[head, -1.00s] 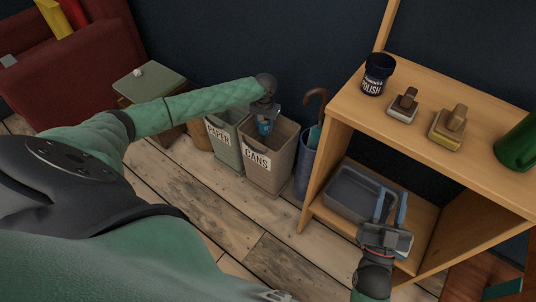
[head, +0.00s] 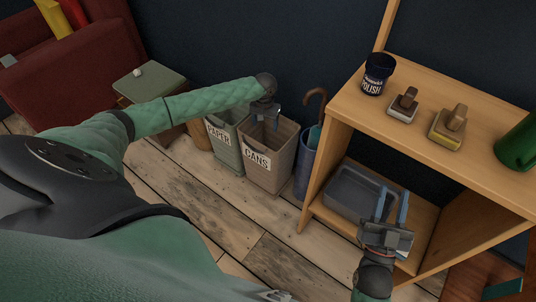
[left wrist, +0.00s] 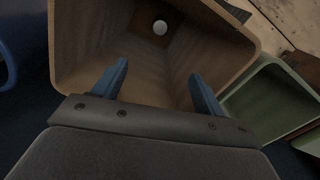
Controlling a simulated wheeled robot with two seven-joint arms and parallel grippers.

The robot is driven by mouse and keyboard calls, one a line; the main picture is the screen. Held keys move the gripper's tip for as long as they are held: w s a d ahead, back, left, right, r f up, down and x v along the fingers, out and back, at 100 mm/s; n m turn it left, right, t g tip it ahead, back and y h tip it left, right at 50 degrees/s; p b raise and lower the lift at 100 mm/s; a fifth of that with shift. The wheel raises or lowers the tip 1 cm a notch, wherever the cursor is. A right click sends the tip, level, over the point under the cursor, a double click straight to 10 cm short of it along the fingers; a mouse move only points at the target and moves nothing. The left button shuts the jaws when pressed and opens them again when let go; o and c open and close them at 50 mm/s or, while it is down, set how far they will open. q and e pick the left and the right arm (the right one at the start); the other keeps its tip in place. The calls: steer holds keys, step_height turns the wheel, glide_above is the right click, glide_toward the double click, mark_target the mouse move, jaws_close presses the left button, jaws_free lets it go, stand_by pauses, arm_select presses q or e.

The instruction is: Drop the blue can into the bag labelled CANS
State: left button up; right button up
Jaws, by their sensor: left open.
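The bag labelled CANS (head: 257,163) is an open, tan, square-sided container on the floor; its inside fills much of the left wrist view (left wrist: 85,50). My left gripper (head: 270,122) is over its mouth. In the left wrist view its two blue fingers (left wrist: 159,72) are apart with nothing between them. A pale round disc (left wrist: 160,27) lies at the bottom of the bag, looking like the end of the can; its blue side is not visible. My right gripper (head: 391,205) is open and empty in front of the shelf.
The green PAPER bin (head: 227,148) stands just left of the CANS bag. A blue umbrella stand (head: 304,165) is close on its right. The wooden shelf unit (head: 340,120) holds a POLISH tin (head: 376,75), brushes and a grey tub (head: 352,195).

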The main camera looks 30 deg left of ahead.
arm_select(q)
step_height(320, 180, up, 8)
steer(key=p, duration=0.1)
steer(key=shift+f, duration=0.15)
arm_select(e)
step_height(320, 180, down, 16)
steer(key=w+a+g+h, duration=0.1)
steer(key=g, duration=0.4)
steer(key=shift+r+g, duration=0.15)
steer(key=shift+g, duration=0.25)
arm_select(q)
steer(key=shift+f, duration=0.1)
